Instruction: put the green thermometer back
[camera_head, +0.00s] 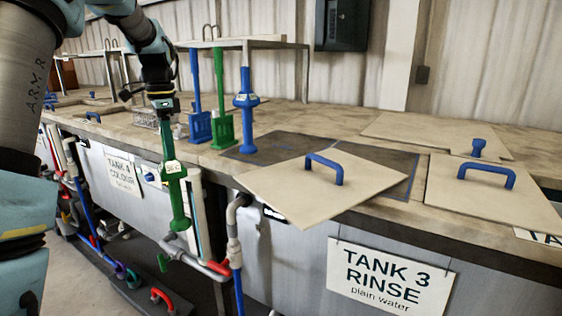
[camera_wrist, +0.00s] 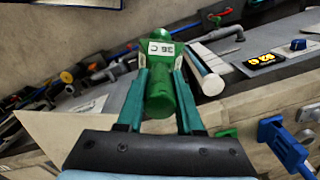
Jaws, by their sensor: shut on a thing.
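The green thermometer (camera_head: 179,205), with a white label reading about 36 C, hangs upright from my gripper (camera_head: 164,128) in the head view. It is in front of the Tank 4 front panel, apart from the worktop. In the wrist view, my gripper (camera_wrist: 161,72) is shut on the green thermometer (camera_wrist: 160,98), one finger on each side of its body. Pale upright tubes (camera_head: 197,215) stand just right of it on the tank front, and they also show in the wrist view (camera_wrist: 208,75). I cannot tell whether any tube is a holder for it.
A blue thermometer-like tool (camera_head: 246,112), a green paddle (camera_head: 221,120) and a blue paddle (camera_head: 199,125) stand upright on the worktop. A loose lid (camera_head: 280,190) with a blue handle overhangs the front edge above Tank 3. Pipes and a red-handled valve (camera_head: 219,268) lie below.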

